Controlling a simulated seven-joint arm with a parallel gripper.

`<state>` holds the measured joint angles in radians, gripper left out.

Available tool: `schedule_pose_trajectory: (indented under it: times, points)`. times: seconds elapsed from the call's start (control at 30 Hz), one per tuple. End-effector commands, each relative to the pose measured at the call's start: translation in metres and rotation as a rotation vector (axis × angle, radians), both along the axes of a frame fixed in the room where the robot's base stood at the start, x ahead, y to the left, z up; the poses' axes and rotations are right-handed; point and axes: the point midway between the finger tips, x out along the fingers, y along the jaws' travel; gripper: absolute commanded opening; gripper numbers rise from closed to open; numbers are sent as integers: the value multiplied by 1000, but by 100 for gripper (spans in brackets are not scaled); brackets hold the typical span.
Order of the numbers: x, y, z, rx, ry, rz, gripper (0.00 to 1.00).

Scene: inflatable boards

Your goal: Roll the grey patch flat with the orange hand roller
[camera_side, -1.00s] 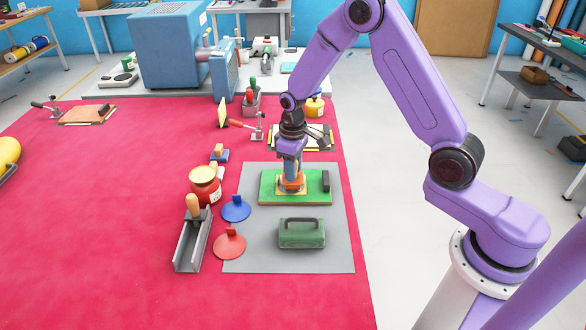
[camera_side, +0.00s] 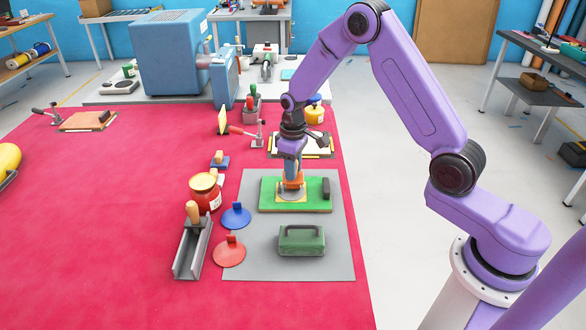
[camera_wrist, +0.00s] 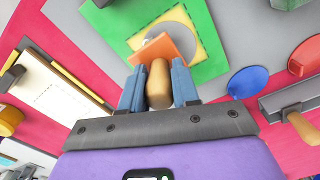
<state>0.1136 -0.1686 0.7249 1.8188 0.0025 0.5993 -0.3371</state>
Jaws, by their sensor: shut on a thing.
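My gripper (camera_side: 291,168) is shut on the wooden handle (camera_wrist: 159,84) of the orange hand roller (camera_side: 292,181). In the wrist view the handle sits between the two blue fingers, with the orange roller head (camera_wrist: 170,46) beyond them. The grey patch (camera_wrist: 152,44) lies within a yellow square (camera_wrist: 200,44) on the green board (camera_side: 315,205). The roller head covers part of the patch. I cannot tell whether it touches the patch.
A green handled block (camera_side: 301,241) stands in front of the board on a grey mat (camera_side: 338,262). A blue disc (camera_side: 236,216), red disc (camera_side: 229,252), red jar (camera_side: 205,190) and metal channel (camera_side: 192,248) stand left. A clipboard (camera_side: 308,147) lies behind.

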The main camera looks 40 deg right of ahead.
Motion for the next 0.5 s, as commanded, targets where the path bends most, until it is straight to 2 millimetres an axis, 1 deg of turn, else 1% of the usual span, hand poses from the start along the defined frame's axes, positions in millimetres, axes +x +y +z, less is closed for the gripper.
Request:
schedule_pose_trajectory:
  times: [0.3, 0.5]
  points:
    - [10, -12, 1, -1, 3, -2, 6]
    - [11, -13, 1, 0, 1, -1, 6]
